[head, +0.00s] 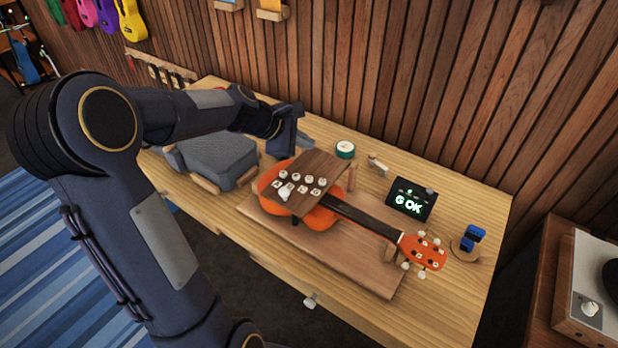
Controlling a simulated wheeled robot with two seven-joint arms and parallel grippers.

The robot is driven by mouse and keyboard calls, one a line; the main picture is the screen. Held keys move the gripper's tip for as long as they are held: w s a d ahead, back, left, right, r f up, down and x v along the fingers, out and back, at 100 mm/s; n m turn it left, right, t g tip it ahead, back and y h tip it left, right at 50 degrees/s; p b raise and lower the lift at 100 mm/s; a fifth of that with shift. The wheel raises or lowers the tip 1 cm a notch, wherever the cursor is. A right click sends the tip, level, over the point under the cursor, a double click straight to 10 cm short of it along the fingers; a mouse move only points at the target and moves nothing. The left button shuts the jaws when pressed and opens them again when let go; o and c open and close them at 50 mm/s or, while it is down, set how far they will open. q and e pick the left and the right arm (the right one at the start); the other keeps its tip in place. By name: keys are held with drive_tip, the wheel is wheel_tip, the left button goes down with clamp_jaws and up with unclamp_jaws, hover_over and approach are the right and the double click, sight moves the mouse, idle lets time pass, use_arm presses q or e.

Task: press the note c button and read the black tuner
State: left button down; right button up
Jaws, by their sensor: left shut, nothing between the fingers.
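A dark wooden panel (318,165) with several white buttons stands over the body of an orange ukulele (325,218). The letters on the buttons are too small to read, so I cannot tell which one is note c. The black tuner (410,200) stands behind the ukulele's neck, and its lit screen reads "G OK". My left gripper (282,148) is shut and empty, behind and left of the button panel, apart from the buttons. Its fingertips are hard to make out against the dark parts there. My right gripper is out of view.
The ukulele lies on a wooden board (372,277) on the table. A grey padded block (215,158) is at left, a green-white round tin (345,149) behind the panel, and a blue item (470,238) on a round stand at right. A slatted wall closes the back.

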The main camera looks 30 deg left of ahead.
sight(309, 179)
use_arm(q)
wheel_tip(309, 179, down, 8)
drive_tip(key=b, duration=0.7)
drive_tip(key=shift+f, duration=0.25)
drive_tip(key=shift+f+b, duration=0.15)
drive_tip(key=shift+b, duration=0.15)
idle(1.2)
drive_tip(key=shift+f, duration=0.3)
